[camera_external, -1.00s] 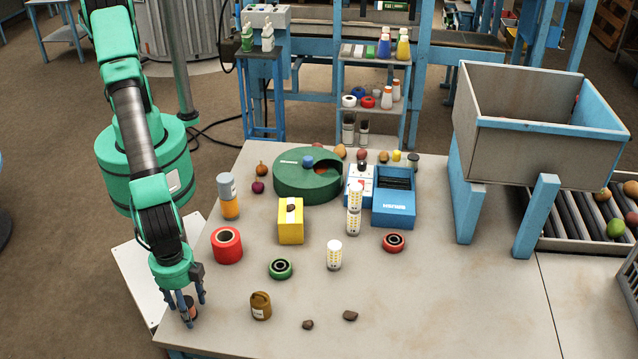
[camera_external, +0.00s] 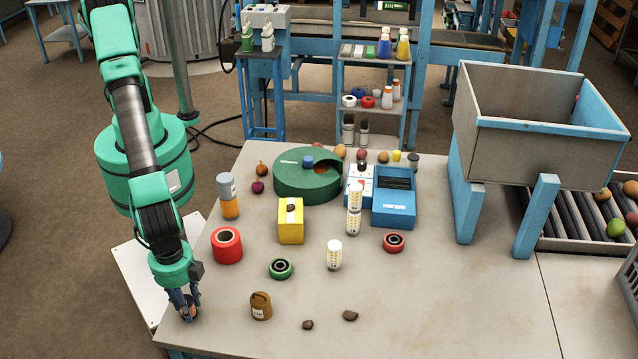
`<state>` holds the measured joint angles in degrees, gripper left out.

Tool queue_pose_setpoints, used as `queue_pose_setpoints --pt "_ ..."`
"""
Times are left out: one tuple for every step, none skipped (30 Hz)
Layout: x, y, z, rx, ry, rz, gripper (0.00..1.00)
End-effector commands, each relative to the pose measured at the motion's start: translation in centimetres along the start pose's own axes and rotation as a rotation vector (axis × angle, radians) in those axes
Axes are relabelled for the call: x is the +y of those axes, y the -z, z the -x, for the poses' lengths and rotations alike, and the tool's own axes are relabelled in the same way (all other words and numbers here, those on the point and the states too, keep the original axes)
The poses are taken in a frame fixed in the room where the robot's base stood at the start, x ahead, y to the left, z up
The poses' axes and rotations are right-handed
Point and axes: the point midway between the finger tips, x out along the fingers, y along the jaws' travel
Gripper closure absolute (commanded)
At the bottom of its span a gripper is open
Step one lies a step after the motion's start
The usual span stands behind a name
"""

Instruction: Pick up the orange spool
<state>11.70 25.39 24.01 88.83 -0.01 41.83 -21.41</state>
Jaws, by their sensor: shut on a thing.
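The orange spool (camera_external: 187,303) stands at the table's front left corner, mostly hidden by fingers. Only a small orange-brown and dark part of it shows. My gripper (camera_external: 188,312) points down over it with its blue-grey fingers closed around its sides. The spool appears to be at table height; I cannot tell whether it touches the table.
A red spool (camera_external: 227,245) stands behind my gripper, and a brown canister (camera_external: 261,306) stands to its right. A green ring (camera_external: 280,268), a yellow box (camera_external: 290,221) and an orange bottle (camera_external: 228,197) are farther back. The table's front right is clear.

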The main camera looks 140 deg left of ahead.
Motion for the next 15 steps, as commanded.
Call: queue_pose_setpoints --pt "0.0 0.1 0.5 0.002 -0.001 0.0 0.91" --pt "0.0 0.1 0.7 0.002 -0.001 0.0 0.91" --pt "0.0 0.1 1.1 0.002 -0.001 0.0 0.91" --pt "0.0 0.1 1.5 0.003 -0.001 0.0 0.91" --pt "0.1 0.1 1.9 0.004 -0.001 0.0 0.91" --pt "0.1 0.1 2.4 0.004 -0.002 0.0 0.91" --pt "0.1 0.1 2.9 0.004 -0.001 0.0 0.91" --pt "0.0 0.1 3.3 0.003 -0.001 0.0 0.91" --pt "-0.2 -0.5 3.2 0.0 0.0 0.0 0.91" --pt "-0.4 -0.9 3.2 -0.001 0.0 0.0 0.91" --pt "-0.5 -1.3 3.2 0.001 0.0 0.0 0.91" --pt "-0.7 -1.9 3.3 0.0 0.0 0.0 0.91" --pt "-0.9 -2.4 3.3 0.0 0.0 0.0 0.91" --pt "-1.1 -2.8 3.4 0.0 0.0 0.0 0.91" --pt "-1.3 -3.4 3.5 0.0 0.0 0.0 0.91"
